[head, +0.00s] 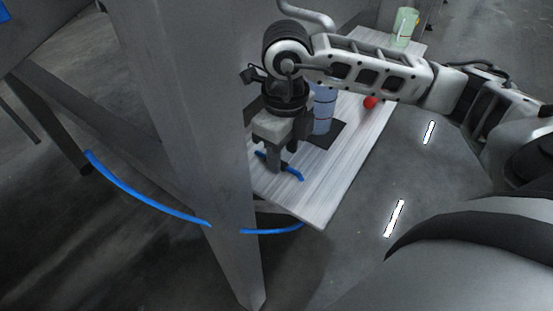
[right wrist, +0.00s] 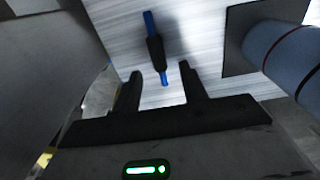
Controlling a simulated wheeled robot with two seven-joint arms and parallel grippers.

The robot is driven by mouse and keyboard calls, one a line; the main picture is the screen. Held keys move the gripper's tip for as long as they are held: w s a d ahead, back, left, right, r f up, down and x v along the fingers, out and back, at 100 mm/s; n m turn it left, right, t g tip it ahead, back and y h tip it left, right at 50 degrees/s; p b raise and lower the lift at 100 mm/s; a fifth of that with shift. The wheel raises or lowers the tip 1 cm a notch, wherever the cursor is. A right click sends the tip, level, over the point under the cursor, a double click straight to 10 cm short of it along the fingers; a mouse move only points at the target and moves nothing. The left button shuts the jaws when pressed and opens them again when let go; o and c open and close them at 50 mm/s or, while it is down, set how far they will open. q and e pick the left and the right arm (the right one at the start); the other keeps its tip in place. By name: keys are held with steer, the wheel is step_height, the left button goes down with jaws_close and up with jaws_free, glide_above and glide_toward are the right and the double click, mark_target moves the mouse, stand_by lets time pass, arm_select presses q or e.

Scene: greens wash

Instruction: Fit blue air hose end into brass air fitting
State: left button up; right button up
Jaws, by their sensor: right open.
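My right gripper (head: 278,166) points down just above the pale board and is open. A short length of blue hose (head: 293,173) lies on the board by its fingertips. In the right wrist view the hose end (right wrist: 148,20) has a black sleeve (right wrist: 156,52) and lies just beyond and between the open fingertips (right wrist: 160,72), not gripped. A longer blue hose (head: 145,197) hangs in a curve on the left and passes behind a grey post. I cannot make out the brass air fitting. My left gripper is not in view.
A large grey post (head: 190,110) stands close on the left of the board (head: 330,185). A pale blue banded cylinder (head: 323,108) stands on a dark mat (head: 328,136) beside the gripper. A red ball (head: 370,102) and a greenish container (head: 405,27) are farther back. The board's near part is clear.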

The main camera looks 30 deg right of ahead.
mark_target(283, 163)
steer(key=shift+f, duration=1.15)
jaws_close()
step_height(283, 163, up, 10)
